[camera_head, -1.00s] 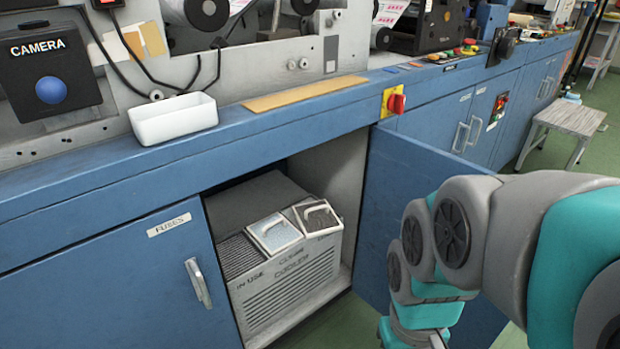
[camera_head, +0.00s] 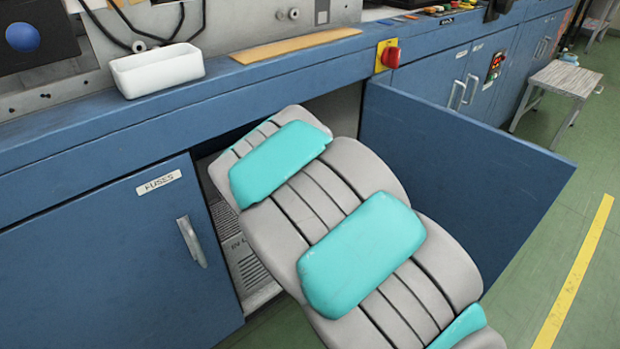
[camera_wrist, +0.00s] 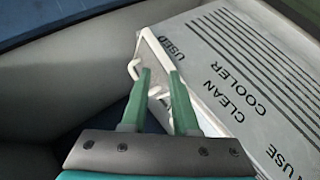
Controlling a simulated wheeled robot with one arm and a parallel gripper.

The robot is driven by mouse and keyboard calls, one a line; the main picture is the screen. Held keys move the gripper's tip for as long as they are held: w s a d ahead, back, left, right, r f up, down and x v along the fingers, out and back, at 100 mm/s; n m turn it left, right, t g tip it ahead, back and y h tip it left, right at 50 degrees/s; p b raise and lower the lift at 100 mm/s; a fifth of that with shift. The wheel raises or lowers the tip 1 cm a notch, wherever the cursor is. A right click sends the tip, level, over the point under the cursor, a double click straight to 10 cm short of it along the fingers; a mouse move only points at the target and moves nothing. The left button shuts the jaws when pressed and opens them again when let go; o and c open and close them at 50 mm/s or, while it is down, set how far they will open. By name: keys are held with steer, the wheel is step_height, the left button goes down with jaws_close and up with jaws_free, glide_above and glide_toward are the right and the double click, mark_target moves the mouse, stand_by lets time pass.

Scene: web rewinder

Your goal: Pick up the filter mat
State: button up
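The cooler filter box (camera_head: 250,265) stands in the open cabinet, mostly hidden behind my arm in the head view. In the wrist view, the box front (camera_wrist: 235,75) shows the words USED, CLEAN, COOLER and IN USE. A white handle (camera_wrist: 133,69) sticks out from the box top beside my fingers; the filter mat it belongs to is mostly hidden. My gripper (camera_wrist: 160,73) is open, its two green fingers apart at the box's top edge near the USED and CLEAN labels. I cannot tell whether the handle lies between the fingers. The head view does not show the fingers.
The open cabinet door (camera_head: 455,180) stands just right of my arm. The closed FUSES door (camera_head: 110,260) is to the left. The counter edge (camera_head: 230,100) runs above the opening, with a white tray (camera_head: 157,70) on it.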

steer(key=w+a+n+t, duration=0.1)
steer(key=w+a+n+t+h, duration=0.1)
steer(key=w+n+t, duration=0.1)
steer(key=w+a+n+t, duration=0.1)
steer(key=n+t, duration=0.1)
steer(key=shift+w+h, duration=0.4)
steer(key=shift+x, duration=3.8)
jaws_close()
steer(key=shift+f, duration=0.1)
